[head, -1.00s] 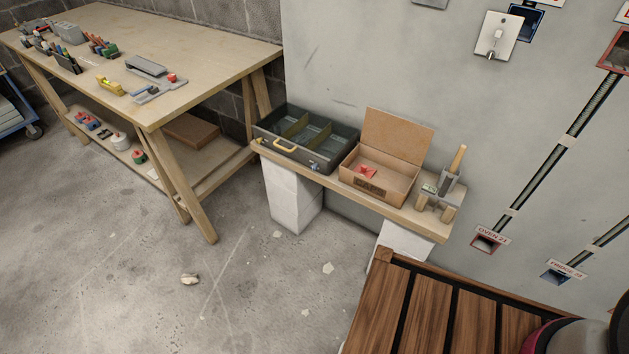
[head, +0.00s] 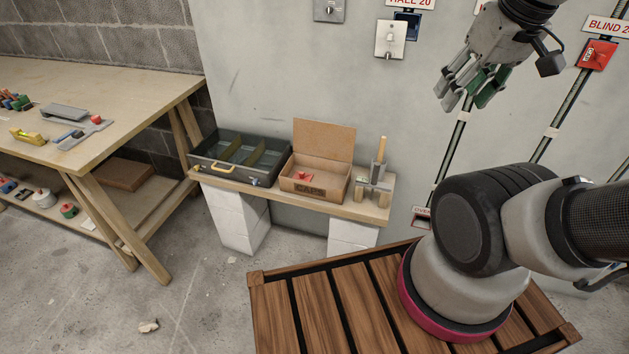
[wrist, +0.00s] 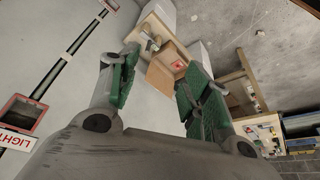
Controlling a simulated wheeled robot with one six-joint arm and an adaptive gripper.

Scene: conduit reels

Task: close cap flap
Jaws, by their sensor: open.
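The cardboard box marked CAPS (head: 311,188) sits on a low wooden plank. Its brown flap (head: 323,140) stands up, open, along the back edge near the wall. A red piece (head: 303,176) lies inside the box. My gripper (head: 462,98) is open, with grey fingers and green pads, in the air in front of the wall, up and to the right of the box. In the wrist view, the flap (wrist: 159,79) and the box show far off between the fingers, touching neither.
An open dark metal case (head: 238,160) stands left of the box. A small stand (head: 373,190) with a wooden-handled tool is close on its right. The plank (head: 275,198) rests on white blocks. A workbench (head: 120,110) is at left. Wall plates are above.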

